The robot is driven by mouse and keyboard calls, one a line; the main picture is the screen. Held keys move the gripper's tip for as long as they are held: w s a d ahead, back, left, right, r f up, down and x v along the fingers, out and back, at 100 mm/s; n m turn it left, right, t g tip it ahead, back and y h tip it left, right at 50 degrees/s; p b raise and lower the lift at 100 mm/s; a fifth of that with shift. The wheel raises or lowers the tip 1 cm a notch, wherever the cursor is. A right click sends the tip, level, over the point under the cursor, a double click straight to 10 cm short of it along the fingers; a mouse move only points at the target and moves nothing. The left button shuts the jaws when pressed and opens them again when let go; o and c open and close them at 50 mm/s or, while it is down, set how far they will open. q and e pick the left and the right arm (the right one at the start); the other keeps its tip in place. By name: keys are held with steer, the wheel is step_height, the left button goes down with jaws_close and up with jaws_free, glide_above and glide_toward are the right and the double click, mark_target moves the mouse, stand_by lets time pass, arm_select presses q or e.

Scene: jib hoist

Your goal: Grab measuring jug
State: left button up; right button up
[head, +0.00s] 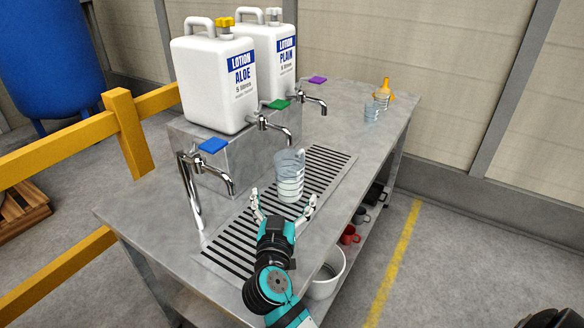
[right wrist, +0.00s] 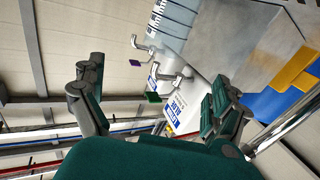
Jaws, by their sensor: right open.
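The measuring jug (head: 289,180) is clear with pale scale bands and stands upright on the slotted drain grate, below the green-levered tap. Its scale-marked wall also shows at the top of the right wrist view (right wrist: 176,18). My right gripper (head: 284,201) is open and empty, just in front of the jug, with one finger to each side. In the right wrist view its spread fingers (right wrist: 155,92) have nothing between them. I cannot tell whether a finger touches the jug. My left gripper is not in view.
Two white lotion canisters (head: 215,85) (head: 268,55) stand behind on a metal block. Taps (head: 275,128) reach out over the grate (head: 240,230). Small clear cups (head: 371,111) and an orange funnel (head: 387,92) stand at the bench's far end. Mugs and a white bucket (head: 327,275) sit below.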

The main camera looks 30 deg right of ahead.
steer(key=p, duration=0.3)
glide_toward(291, 151)
steer(key=x, duration=0.2)
steer(key=shift+w+d+r+m, duration=0.1)
steer(key=shift+d+r+m, duration=0.2)
steer(key=shift+m, duration=0.1)
steer(key=p+x, duration=0.2)
steer(key=x, duration=0.2)
steer(key=shift+w+f, duration=0.2)
steer(key=shift+w, duration=0.05)
steer(key=shift+w+d+f, duration=0.1)
steer(key=shift+w+d, duration=0.05)
steer(key=shift+w, duration=0.1)
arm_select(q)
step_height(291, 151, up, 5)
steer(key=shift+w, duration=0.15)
arm_select(e)
steer(key=shift+c, duration=0.3)
steer(key=c, duration=1.6)
